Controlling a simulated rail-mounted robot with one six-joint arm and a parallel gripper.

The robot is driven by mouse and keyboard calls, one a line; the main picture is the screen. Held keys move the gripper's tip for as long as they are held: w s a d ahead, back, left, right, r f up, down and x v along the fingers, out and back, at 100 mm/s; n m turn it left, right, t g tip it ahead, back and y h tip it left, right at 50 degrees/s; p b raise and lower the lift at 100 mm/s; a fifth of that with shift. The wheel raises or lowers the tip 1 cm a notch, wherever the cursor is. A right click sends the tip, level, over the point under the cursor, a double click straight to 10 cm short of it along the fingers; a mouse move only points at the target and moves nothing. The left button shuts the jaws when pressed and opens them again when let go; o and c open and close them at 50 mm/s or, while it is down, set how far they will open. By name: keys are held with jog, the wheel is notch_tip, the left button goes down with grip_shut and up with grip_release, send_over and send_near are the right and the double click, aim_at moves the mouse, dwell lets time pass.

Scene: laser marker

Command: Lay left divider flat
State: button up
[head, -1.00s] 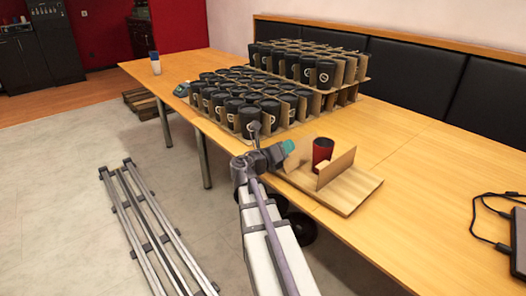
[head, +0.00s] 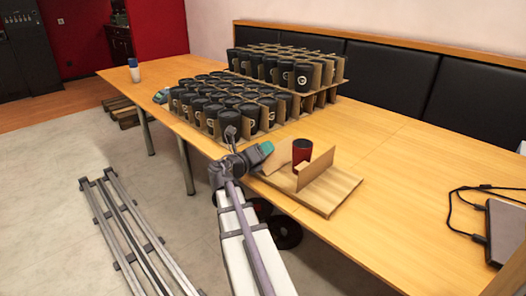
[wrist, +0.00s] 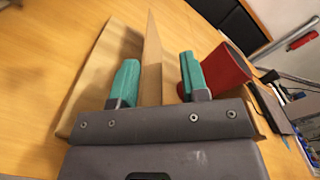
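The left divider (head: 279,156) is a tan cardboard panel beside my gripper in the head view, partly hidden by it. My gripper (head: 268,148) has teal fingers and is at the left edge of the board. In the wrist view, my gripper (wrist: 158,80) is open, its fingers either side of an upright panel, which looks like the left divider (wrist: 152,55). Gaps show beside the panel; contact at its lower part is hidden. A dark red cup (head: 302,148) stands right of my gripper; it is also right of the panel in the wrist view (wrist: 222,70).
A second upright divider (head: 316,170) stands in front of the cup. The light wooden board (head: 325,198) lies on the long table (head: 420,160). Several black cups in cardboard trays (head: 225,105) stand behind. A laptop (head: 508,235) with a cable is at right. Table between is clear.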

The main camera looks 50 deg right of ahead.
jog(key=a, duration=1)
jog(key=shift+w+a, duration=0.15)
jog(key=shift+a, duration=0.25)
